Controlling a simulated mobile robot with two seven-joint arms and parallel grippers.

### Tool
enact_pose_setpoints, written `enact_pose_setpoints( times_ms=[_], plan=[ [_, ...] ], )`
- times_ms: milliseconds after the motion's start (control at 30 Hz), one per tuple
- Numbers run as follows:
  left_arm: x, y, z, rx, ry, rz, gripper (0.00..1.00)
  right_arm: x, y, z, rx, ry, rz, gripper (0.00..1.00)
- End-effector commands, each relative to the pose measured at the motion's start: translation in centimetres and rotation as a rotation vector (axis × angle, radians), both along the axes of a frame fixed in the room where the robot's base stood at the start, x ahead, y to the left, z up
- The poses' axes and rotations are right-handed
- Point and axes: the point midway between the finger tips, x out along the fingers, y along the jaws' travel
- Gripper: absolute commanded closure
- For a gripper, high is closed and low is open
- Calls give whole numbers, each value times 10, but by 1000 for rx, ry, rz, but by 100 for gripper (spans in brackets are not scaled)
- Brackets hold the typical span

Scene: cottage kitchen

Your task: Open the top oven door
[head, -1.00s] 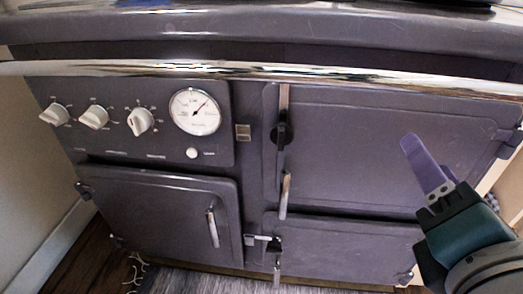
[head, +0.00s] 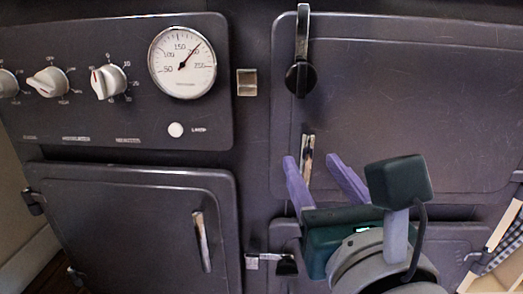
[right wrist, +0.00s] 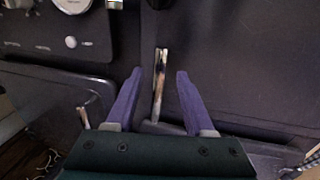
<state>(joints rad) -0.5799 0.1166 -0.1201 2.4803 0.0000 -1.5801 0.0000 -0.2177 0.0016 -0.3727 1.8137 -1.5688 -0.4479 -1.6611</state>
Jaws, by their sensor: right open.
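The top oven door (head: 410,120) is the large grey upper-right panel of the stove, and it is closed. A black latch knob (head: 300,76) with a metal bar sits at its upper left edge. Its upright metal handle (head: 307,158) is at its lower left edge. My right gripper (head: 325,165) is open just in front of this handle. In the right wrist view the handle (right wrist: 159,82) stands between the two purple fingers (right wrist: 155,90), with gaps on both sides. My left gripper is not in view.
A lower-left door (head: 135,225) with its own handle is closed. A lower-right door (head: 455,238) lies under the top oven door, partly hidden by my right arm, with a latch (head: 272,263) at its left. Knobs (head: 108,82) and a round gauge (head: 182,62) are at upper left.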

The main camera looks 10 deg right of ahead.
Motion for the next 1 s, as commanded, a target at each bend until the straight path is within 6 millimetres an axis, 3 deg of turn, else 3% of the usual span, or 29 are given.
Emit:
enact_pose_setpoints(
  times_ms=[100, 233, 600, 1000],
  plan=[
    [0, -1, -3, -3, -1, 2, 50, 21, -2, 0, 3, -2, 0, 47],
    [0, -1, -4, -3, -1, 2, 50, 34, -3, -1, 2, 0, 0, 47],
    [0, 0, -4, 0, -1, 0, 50, 39, -3, 0, 1, 1, 0, 48],
    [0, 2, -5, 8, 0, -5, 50, 39, -3, 0, 2, 1, 0, 93]
  ],
)
